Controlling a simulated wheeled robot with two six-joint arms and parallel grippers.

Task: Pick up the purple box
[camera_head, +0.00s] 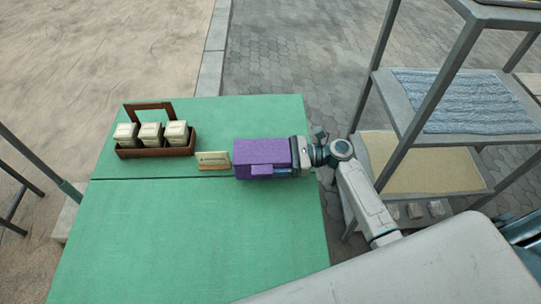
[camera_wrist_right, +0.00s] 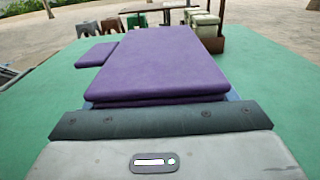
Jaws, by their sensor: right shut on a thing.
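The purple box (camera_head: 262,153) is at the right part of the green table (camera_head: 190,240) in the head view. My right gripper (camera_head: 288,160) reaches in from the right and is shut on the box's right end. In the right wrist view the purple box (camera_wrist_right: 165,62) extends straight out from the gripper (camera_wrist_right: 165,108), filling the middle. A smaller purple flap or block shows on its side. I cannot tell whether the box touches the table. My left gripper is not in view.
A brown wooden caddy (camera_head: 156,152) with 3 pale containers stands at the table's back left. A small cream card (camera_head: 213,160) stands just left of the box. A grey shelf rack (camera_head: 470,100) stands to the right. The table's front is clear.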

